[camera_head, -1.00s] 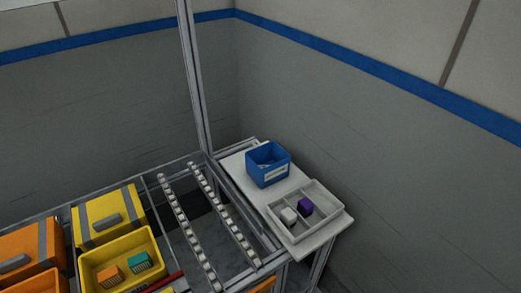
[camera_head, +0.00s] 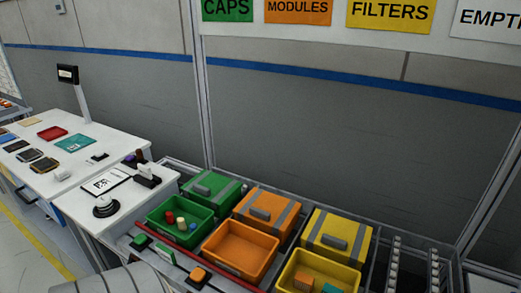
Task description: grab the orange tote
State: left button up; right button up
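The orange tote (camera_head: 240,252) is an open bin in the front row of the rack, under the orange MODULES sign. Its visible inside looks empty. It stands between the green tote (camera_head: 183,222) on the left and the yellow tote (camera_head: 318,275) on the right. A closed orange box (camera_head: 266,210) with grey straps stands right behind it. Neither of my grippers shows in the head view.
A green strapped box (camera_head: 211,190) and a yellow strapped box (camera_head: 336,238) stand in the back row. Roller rails (camera_head: 393,265) lie to the right. A white worktable (camera_head: 95,165) with devices and trays is at the left. A red strip runs along the rack's front.

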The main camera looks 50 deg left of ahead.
aim_at(246, 253)
jog(key=u, duration=0.4)
jog(key=j+u, duration=0.1)
jog(key=u, duration=0.35)
jog(key=i+u, duration=0.1)
jog(key=u, duration=0.75)
